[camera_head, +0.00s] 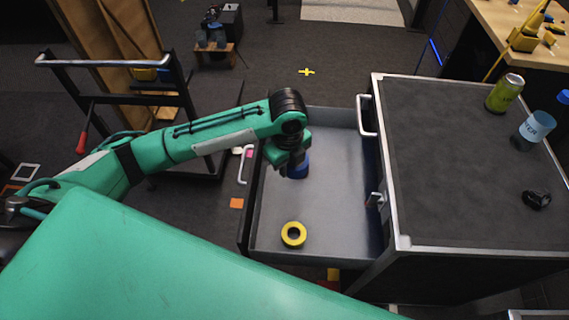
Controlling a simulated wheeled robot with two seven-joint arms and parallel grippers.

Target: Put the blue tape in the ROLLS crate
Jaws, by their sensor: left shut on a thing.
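The blue tape (299,171) shows as a dark blue shape at the tip of my left gripper (293,164), over the open drawer (318,200). The gripper points down and is shut on the tape; the arm's end and the gripper hide much of the roll. I cannot tell whether the tape touches the drawer floor. No crate marked ROLLS can be made out. My right gripper is not in view.
A yellow tape roll (293,235) lies in the near part of the drawer. The grey cabinet top (455,165) holds a green can (504,93), a blue-capped bottle (536,127) and a small black item (536,200). A black-framed cart (180,120) stands left.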

